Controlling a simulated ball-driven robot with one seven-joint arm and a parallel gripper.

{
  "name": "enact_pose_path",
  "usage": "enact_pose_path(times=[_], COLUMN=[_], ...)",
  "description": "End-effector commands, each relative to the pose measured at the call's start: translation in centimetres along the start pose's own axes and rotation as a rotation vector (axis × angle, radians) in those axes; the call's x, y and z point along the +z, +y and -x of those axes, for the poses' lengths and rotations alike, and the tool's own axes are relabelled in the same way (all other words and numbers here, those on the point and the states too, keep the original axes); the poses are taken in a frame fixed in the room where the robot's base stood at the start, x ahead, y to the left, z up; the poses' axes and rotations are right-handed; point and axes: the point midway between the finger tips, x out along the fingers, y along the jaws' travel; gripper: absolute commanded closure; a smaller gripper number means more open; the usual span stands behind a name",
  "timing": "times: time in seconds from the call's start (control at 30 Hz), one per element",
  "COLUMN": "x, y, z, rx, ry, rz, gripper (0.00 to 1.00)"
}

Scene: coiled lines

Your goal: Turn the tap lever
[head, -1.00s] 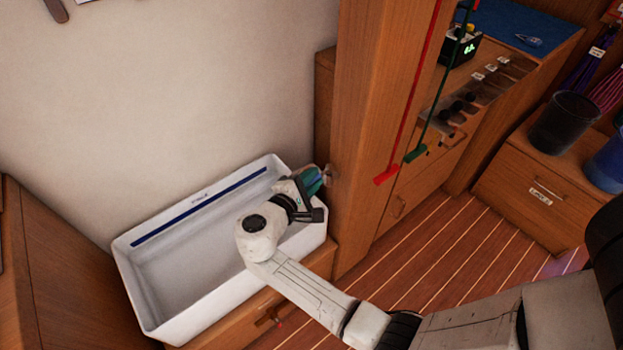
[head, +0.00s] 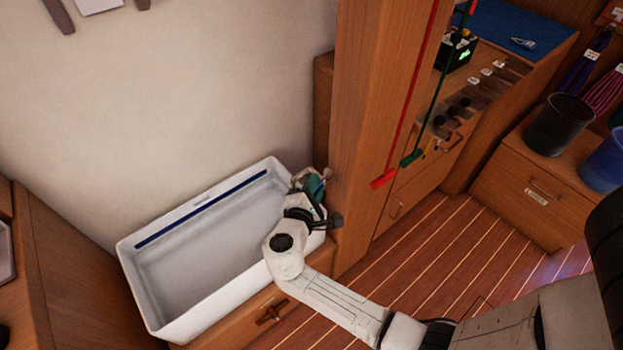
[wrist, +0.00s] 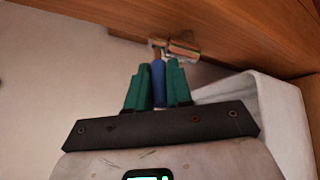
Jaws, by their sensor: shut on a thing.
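The tap (wrist: 182,49) is a small shiny metal fitting on the wooden panel at the top of the wrist view. Its blue lever (wrist: 158,82) stands between the two green fingers of my gripper (wrist: 158,72). The fingers are shut on the lever, one on each side. In the head view my gripper (head: 314,184) is at the right back corner of the white basin, close against the wooden post. There the wrist and fingers hide most of the tap and lever.
The white basin (head: 150,290) is empty below my gripper. A dark bin (head: 560,125) and a blue bin (head: 604,160) stand far right. The striped floor is clear.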

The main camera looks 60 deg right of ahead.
Motion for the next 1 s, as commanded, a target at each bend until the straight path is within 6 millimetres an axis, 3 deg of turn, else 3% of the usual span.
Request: enact_pose_path(times=[0.27, 0.6, 0.63, 0.83, 1.0], x=[0.87, 0.84, 0.84, 0.83, 0.81], y=[-0.56, -0.60, -0.60, -0.59, -0.57], z=[0.22, 0.24, 0.24, 0.25, 0.26], rx=[0.081, 0.087, 0.087, 0.087, 0.088], ry=[0.132, 0.142, 0.142, 0.142, 0.143], rz=[0.034, 0.036, 0.036, 0.036, 0.036], gripper=[1.00, 1.00, 0.79, 0.60, 0.58])
